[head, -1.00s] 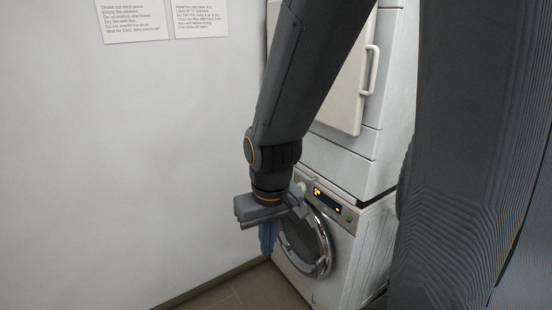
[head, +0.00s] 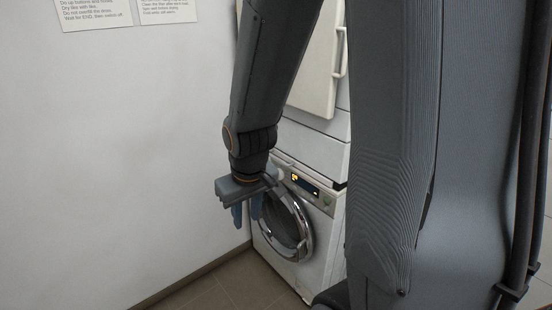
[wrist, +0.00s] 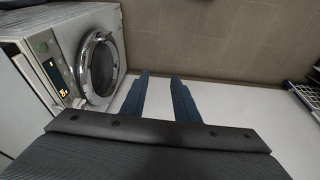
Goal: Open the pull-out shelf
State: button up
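A white stacked pair stands at the centre of the head view: a lower machine (head: 321,230) with a round chrome-rimmed door (head: 287,226) and a lit display, and an upper unit (head: 318,65) with a pale door and handle. A plain white panel band (head: 312,156) lies between them; I cannot tell whether it is the pull-out shelf. My gripper (head: 247,222) points down in front of the lower machine's left side, empty, its blue fingers apart. In the wrist view the open gripper (wrist: 160,76) is right of the round door (wrist: 100,68). My arm hides part of the stack.
A white wall (head: 110,150) with two printed notices (head: 95,12) is on the left. Brown tiled floor (head: 205,292) lies in front of the stack. A blue and white rack-like object (wrist: 305,97) is at the wrist view's right edge.

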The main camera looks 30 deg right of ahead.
jog(key=w+d+f+n+t+h+b, duration=0.1)
jog(key=w+d+f+n+t, duration=0.15)
jog(key=w+d, duration=0.55)
jog(key=w+d+f+n+t+b, duration=0.2)
jog(key=w+d+f+t, duration=0.15)
jog(key=w+d, duration=0.45)
jog(key=n+t+h+b, duration=0.1)
jog(key=n+t+b, duration=0.1)
jog(key=n+t, duration=0.3)
send_near(277, 160)
jog(key=w+f+t, duration=0.1)
jog(key=f, duration=0.1)
jog(key=shift+m+t+h, duration=0.3)
jog(key=shift+m, duration=0.05)
jog(key=shift+p+x, duration=0.65)
jog(key=shift+x, duration=3.3)
jog(key=shift+r, duration=0.15)
grip_shut()
